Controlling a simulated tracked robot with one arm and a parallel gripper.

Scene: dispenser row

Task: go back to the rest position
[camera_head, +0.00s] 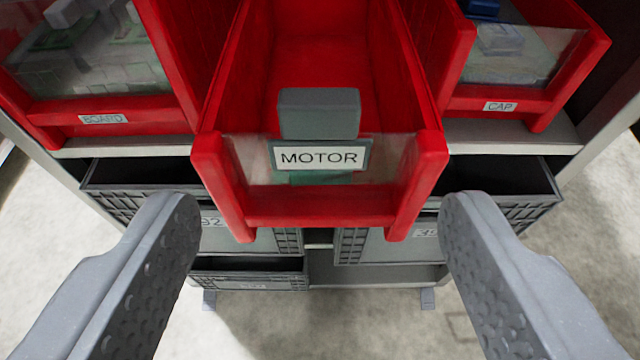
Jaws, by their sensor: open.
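My gripper (318,235) is open, with one grey finger at the lower left and one at the lower right. Nothing is between the fingers. A red bin labelled MOTOR (310,203) juts out toward me beyond the fingertips, centred between them. A grey block (319,113) shows at its front, just above the label. A green piece shows faintly behind the clear front panel. The fingertips appear apart from the bin, though the exact gap is hard to tell.
A red BOARD bin (120,112) is at the left and a red CAP bin (530,105) at the right, both holding parts. Dark grey crates (135,172) sit on the rack below. Pale floor (330,325) is open at the bottom and sides.

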